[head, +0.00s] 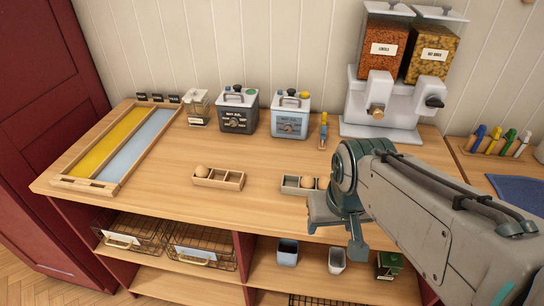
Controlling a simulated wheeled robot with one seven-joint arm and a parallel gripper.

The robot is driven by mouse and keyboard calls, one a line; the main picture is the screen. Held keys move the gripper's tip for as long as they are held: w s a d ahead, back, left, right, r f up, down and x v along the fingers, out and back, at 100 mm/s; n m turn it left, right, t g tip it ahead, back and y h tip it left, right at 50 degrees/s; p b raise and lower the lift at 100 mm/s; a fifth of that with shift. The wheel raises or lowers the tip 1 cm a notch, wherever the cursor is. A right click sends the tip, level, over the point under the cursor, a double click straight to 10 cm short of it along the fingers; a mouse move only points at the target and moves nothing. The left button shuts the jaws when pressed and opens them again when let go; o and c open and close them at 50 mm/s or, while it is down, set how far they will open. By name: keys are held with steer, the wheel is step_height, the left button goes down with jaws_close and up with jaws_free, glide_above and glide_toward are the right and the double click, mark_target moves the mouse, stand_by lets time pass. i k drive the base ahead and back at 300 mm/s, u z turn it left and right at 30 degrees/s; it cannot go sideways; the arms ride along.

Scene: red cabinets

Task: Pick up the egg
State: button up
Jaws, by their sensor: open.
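A tan egg (201,171) sits in the left compartment of a small wooden holder (230,181) in the middle of the wooden counter. A second small holder, greyish (291,187), stands to the right. A tan rounded thing (322,183), likely another egg, shows at its right end, partly hidden by my arm. My gripper (338,230) is open near the counter's front edge, in front and to the right of the greyish holder. No object shows between its fingers, though part of the gripper is hidden by its own wrist.
A tray with yellow and pale blue strips (118,148) lies at the left. Two canisters (238,111) and a grain dispenser (382,112) stand at the back. Wire baskets (200,246) and cups (288,252) are on the shelf below. The counter between the tray and the wooden holder is clear.

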mark_target(307, 181)
steer(key=z, duration=1.8)
steer(key=k, duration=1.15)
steer(key=u, duration=1.3)
steer(key=i, duration=1)
